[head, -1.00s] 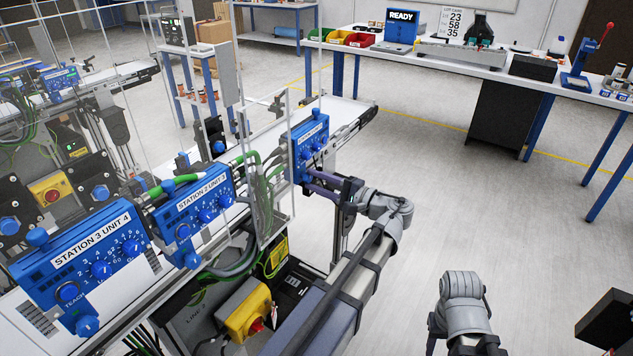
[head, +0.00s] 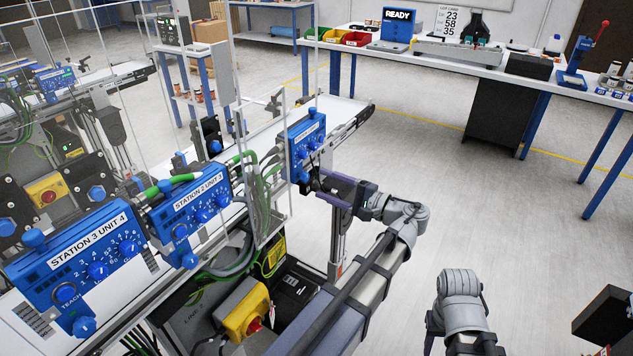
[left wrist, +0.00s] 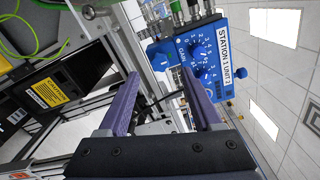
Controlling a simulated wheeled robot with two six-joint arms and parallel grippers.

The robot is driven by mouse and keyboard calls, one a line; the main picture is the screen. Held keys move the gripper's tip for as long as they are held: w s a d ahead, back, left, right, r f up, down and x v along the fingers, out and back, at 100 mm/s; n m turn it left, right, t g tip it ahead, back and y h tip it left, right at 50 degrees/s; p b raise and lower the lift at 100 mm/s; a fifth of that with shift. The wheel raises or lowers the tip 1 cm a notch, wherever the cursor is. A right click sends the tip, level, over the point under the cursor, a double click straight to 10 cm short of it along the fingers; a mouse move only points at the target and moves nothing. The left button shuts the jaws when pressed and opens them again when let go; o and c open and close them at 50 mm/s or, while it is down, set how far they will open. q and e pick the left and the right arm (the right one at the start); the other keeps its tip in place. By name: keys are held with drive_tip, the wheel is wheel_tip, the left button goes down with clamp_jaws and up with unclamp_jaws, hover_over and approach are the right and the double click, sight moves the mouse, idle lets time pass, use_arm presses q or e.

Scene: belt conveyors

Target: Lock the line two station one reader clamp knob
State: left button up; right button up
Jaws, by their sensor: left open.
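The station 1 unit (head: 306,146) is a blue reader box with dials, mounted beside the far belt. In the left wrist view its label reads STATION 1, and the box (left wrist: 214,60) stands just beyond my fingertips. My right gripper is out of view.
The STATION 2 unit (head: 196,205) and STATION 3 unit (head: 84,257) stand nearer along the line. Clear guard panels and green cables (head: 262,190) lie left of my left gripper. A yellow box with a red button (head: 246,312) is below.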

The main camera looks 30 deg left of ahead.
use_arm(q)
drive_tip(key=d, duration=0.3)
drive_tip(key=shift+s+d, duration=0.15)
drive_tip(key=shift+d, duration=0.15)
drive_tip(key=s+d+f+h+p, duration=0.2)
drive_tip(key=s+d+f+h, duration=0.1)
drive_tip(key=f+h, duration=0.15)
drive_tip(key=s+d+f+h+p, duration=0.2)
drive_tip(key=s+d+f+h, duration=0.15)
drive_tip(key=f, duration=0.25)
drive_tip(key=s+d+f+g+h+p, duration=0.1)
drive_tip(key=s+d+f+h, duration=0.1)
drive_tip(key=s+d+h, duration=0.2)
drive_tip(key=s+d+f+h+p, duration=0.1)
drive_tip(key=s+d+f+h, duration=0.2)
drive_tip(key=d, duration=0.6)
drive_tip(key=shift+s+d+g+h, duration=0.4)
drive_tip(key=shift+s+h, duration=0.5)
drive_tip(key=shift+s, duration=0.2)
